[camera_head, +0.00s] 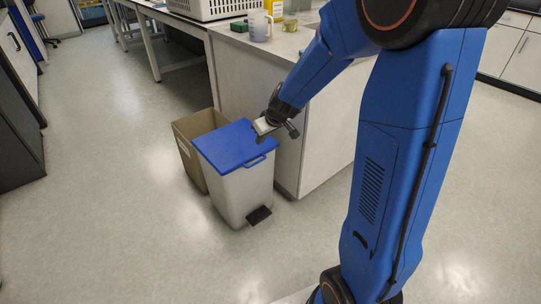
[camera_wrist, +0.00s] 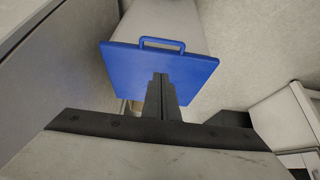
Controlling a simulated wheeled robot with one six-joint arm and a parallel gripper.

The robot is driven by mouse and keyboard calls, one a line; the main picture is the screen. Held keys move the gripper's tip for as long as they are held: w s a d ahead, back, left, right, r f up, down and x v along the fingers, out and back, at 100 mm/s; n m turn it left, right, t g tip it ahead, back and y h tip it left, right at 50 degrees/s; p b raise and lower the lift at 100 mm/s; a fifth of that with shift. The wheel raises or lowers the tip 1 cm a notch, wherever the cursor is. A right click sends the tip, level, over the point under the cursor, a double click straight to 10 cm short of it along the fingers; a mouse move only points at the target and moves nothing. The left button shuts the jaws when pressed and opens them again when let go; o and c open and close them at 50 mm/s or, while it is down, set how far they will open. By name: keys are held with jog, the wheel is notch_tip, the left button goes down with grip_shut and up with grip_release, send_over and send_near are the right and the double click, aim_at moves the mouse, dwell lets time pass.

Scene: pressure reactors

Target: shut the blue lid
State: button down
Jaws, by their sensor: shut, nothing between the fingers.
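The blue lid (camera_head: 232,146) lies across the top of the white pedal bin (camera_head: 246,190) and looks shut or nearly so. I cannot tell if a small gap remains under it. Its handle shows at the front edge, and in the wrist view the lid (camera_wrist: 125,70) is a flat blue plate with the handle at its top side. My gripper (camera_wrist: 160,76) is shut and empty, with its fingertips over the lid. In the head view my gripper (camera_head: 260,136) is at the lid's right back part; I cannot tell whether it touches.
A cardboard-coloured box (camera_head: 190,127) stands behind the bin at the left. A lab bench (camera_head: 255,85) is close at the right and behind, with a jug (camera_head: 258,25) and a white basket (camera_head: 205,8) on it. The floor in front and left is clear.

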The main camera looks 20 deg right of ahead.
jog(key=s+d+f, duration=0.2)
jog(key=s+f, duration=0.1)
jog(key=s, duration=0.3)
jog(key=shift+f, duration=0.35)
jog(key=s+a+r+y, duration=0.1)
jog(key=s+a+r, duration=0.4)
jog(key=s+r, duration=0.7)
jog(key=s+d+r+m+h, duration=0.1)
jog(key=s+d+r, duration=0.1)
jog(key=s, duration=0.7)
jog(key=s+d+r+m+g+h, duration=0.1)
jog(key=s+d+r+m+h, duration=0.1)
jog(key=s, duration=0.7)
jog(key=shift+s+d+r+m, duration=0.3)
jog(key=shift+s+d+r, duration=0.1)
jog(key=shift+d+r, duration=0.35)
jog(key=shift+a+r, duration=0.1)
